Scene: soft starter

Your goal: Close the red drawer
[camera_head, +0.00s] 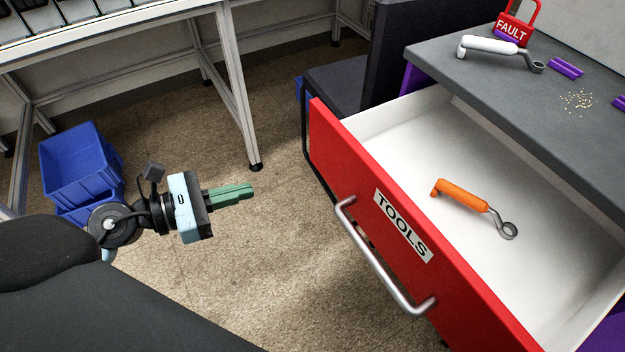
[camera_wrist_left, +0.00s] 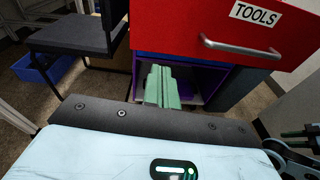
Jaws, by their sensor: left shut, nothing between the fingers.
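The red drawer (camera_head: 335,150) stands pulled out of its cabinet in the head view, with a TOOLS label and a metal bar handle (camera_head: 380,262) on its front. Inside its white tray lies an orange-handled wrench (camera_head: 472,205). The red front also shows in the left wrist view (camera_wrist_left: 175,25), above the green fingers. My left gripper (camera_head: 250,191) is shut and empty, left of the drawer front and apart from it, pointing right. Its green fingers show in the left wrist view (camera_wrist_left: 161,85), below the drawer front.
The grey cabinet top (camera_head: 450,55) holds a white-handled wrench (camera_head: 495,47), a red FAULT lockout tag (camera_head: 513,30) and purple pieces (camera_head: 565,67). A dark chair (camera_head: 345,85) stands behind the drawer. Blue bins (camera_head: 80,165) are at left. Floor between gripper and drawer is clear.

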